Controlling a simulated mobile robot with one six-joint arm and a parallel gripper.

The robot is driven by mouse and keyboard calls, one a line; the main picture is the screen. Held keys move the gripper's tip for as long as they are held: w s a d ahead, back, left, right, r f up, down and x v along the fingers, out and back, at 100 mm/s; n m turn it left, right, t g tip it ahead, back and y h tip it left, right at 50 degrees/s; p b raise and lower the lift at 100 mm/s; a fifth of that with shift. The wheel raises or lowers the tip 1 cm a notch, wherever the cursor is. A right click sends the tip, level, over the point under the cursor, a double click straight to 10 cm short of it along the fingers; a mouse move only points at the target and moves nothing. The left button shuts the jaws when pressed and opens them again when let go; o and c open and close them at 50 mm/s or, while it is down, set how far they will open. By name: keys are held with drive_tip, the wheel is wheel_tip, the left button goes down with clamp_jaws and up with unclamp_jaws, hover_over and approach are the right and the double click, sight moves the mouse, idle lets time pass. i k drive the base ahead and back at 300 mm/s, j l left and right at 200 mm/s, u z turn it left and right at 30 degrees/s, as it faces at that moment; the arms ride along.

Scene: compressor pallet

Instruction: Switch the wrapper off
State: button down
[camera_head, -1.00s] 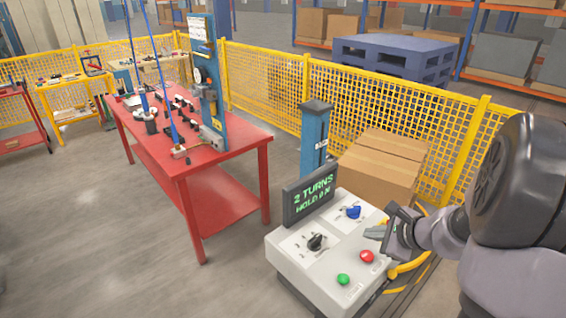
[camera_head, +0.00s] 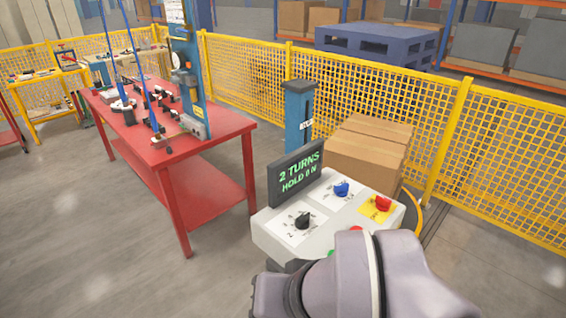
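The wrapper's control box (camera_head: 268,236) stands in the lower middle of the head view. Its dark display (camera_head: 296,174) reads "2 TURNS HOLD 0 N" in green. On its top are a black selector knob (camera_head: 303,221), a blue knob (camera_head: 341,188) and a red switch (camera_head: 383,203) on a yellow plate. A red button (camera_head: 356,229) and a green button (camera_head: 331,253) show only in part behind my arm. My arm crosses the front right of the box. The fingers of my gripper do not show.
A blue post (camera_head: 299,115) and stacked cardboard boxes (camera_head: 368,150) stand behind the control box. Yellow mesh fence (camera_head: 505,165) runs behind them. A red workbench (camera_head: 228,124) with tools stands at left. Grey floor between bench and box is clear.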

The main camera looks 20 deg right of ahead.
sight(383, 204)
drive_tip(key=z, duration=0.9)
